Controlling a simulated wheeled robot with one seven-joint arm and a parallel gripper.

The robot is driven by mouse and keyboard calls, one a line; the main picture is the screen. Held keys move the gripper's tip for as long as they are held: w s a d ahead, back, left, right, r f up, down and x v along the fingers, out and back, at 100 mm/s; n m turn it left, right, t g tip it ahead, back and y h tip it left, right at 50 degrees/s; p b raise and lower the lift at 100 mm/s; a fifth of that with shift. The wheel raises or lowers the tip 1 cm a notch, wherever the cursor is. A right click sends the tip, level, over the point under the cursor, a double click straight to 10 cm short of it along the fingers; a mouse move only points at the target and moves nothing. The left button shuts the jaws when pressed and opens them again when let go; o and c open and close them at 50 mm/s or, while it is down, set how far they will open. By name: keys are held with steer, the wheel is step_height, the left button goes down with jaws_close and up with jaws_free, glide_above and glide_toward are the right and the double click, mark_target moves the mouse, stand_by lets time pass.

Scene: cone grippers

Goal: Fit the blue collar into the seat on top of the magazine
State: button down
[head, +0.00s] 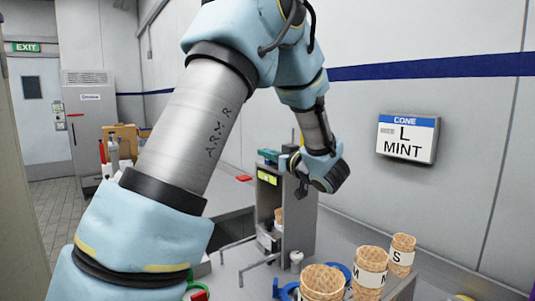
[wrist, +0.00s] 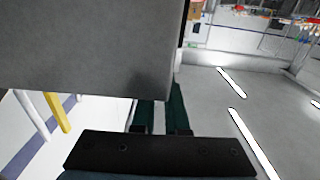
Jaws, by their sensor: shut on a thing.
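My gripper (head: 302,182) is beside the upper right of a tall grey housing in the head view. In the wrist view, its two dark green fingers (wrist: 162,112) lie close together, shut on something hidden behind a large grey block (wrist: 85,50). I cannot make out what is held or whether this block touches the fingers. Blue ring-shaped pieces (head: 286,291) show partly behind the cone stacks in the head view; I cannot tell which is the collar. The grey housing (head: 300,222) has a lit green panel and an open front; I cannot tell whether it is the magazine. No seat is clearly visible.
Stacks of cones (head: 370,268) with letter labels stand at the front right. A wall sign (head: 407,138) reads CONE L MINT. The grey counter (head: 222,200) left of the housing is mostly clear.

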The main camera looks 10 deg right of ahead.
steer(key=shift+f, duration=0.35)
steer(key=c, duration=0.8)
jaws_free()
steer(key=shift+c, duration=0.2)
steer(key=b+v, duration=0.3)
steer(key=v, duration=0.8)
steer(key=shift+b, duration=0.35)
steer(key=shift+w, duration=0.1)
